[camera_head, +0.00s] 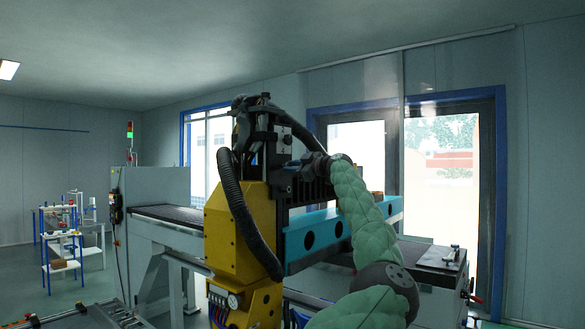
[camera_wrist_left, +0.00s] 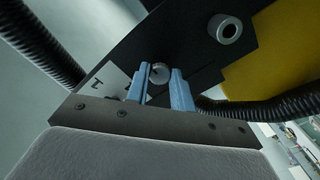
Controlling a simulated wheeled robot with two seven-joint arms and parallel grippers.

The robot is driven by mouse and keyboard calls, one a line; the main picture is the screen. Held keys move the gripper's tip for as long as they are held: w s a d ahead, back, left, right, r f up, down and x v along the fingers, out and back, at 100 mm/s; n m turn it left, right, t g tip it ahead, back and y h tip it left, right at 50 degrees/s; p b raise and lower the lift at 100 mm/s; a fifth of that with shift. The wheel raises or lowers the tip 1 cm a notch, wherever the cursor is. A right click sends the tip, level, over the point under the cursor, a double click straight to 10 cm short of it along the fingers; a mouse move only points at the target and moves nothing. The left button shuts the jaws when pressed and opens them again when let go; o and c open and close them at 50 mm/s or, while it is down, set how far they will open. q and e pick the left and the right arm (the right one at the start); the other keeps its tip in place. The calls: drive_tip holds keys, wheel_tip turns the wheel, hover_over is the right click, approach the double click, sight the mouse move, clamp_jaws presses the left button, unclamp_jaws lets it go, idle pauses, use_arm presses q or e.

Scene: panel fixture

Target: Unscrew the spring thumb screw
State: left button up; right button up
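The spring thumb screw (camera_wrist_left: 159,72) shows in the left wrist view as a small round silver head in front of a dark plate. My left gripper (camera_wrist_left: 161,80) has its two blue fingers on either side of this head, and they appear to touch it. In the head view my green padded left arm reaches up to the machine's dark tool head (camera_head: 270,140). There the fingertips and the screw are too small and dark to make out. My right gripper is in neither view.
A yellow machine body (camera_head: 228,235) with a black corrugated hose (camera_head: 240,210) stands beside my arm. A blue beam (camera_head: 310,235) runs behind it. In the wrist view, a pale ring (camera_wrist_left: 225,29) sits on the dark plate and hoses pass on both sides.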

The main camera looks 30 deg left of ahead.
use_arm(q)
drive_tip(key=shift+c, duration=1)
